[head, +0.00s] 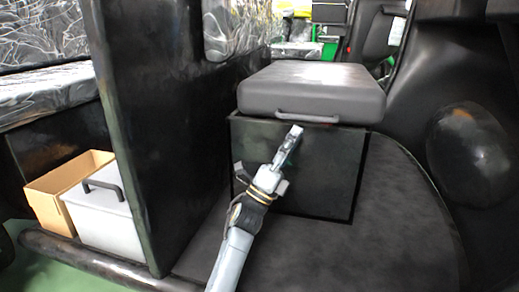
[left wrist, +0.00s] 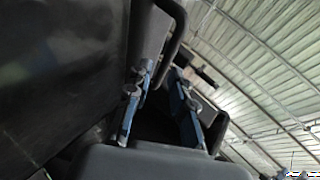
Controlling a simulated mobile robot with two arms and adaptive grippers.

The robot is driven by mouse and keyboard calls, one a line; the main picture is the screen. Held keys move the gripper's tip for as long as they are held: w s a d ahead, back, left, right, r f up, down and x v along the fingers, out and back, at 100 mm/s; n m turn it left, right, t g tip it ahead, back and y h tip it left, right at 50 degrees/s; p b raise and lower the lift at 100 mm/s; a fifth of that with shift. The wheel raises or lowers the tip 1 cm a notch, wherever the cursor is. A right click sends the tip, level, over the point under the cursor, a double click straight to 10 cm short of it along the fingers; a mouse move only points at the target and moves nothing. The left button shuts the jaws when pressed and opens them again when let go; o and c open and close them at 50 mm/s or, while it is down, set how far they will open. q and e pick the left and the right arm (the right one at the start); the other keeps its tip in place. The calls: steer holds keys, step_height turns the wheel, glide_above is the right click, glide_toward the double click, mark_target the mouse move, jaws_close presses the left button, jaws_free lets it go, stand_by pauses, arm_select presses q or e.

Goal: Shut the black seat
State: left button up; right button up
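The black seat (head: 312,90) is a dark padded cushion lid on top of a black box (head: 300,168) in the head view. It lies nearly flat, with a narrow dark gap under its front edge. A grey bar handle (head: 307,117) runs along its front. My left gripper (head: 295,131) points up at the box's front, its tips just below the handle's left part. In the left wrist view the left gripper (left wrist: 163,73) has its fingers apart with nothing between them. A dark curved bar, likely the handle (left wrist: 176,32), is just beyond the tips. My right gripper is out of view.
A tall black panel (head: 155,120) stands left of the box. Beyond it are a cardboard box (head: 48,196) and a grey case with a black handle (head: 98,215). A curved black wall (head: 475,150) bounds the right. The dark floor (head: 400,215) right of the box is clear.

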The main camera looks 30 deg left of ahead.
arm_select(q)
steer(key=s+a, duration=0.5)
steer(key=s, duration=0.6)
steer(key=shift+s, duration=0.15)
steer(key=shift+a+f, duration=0.1)
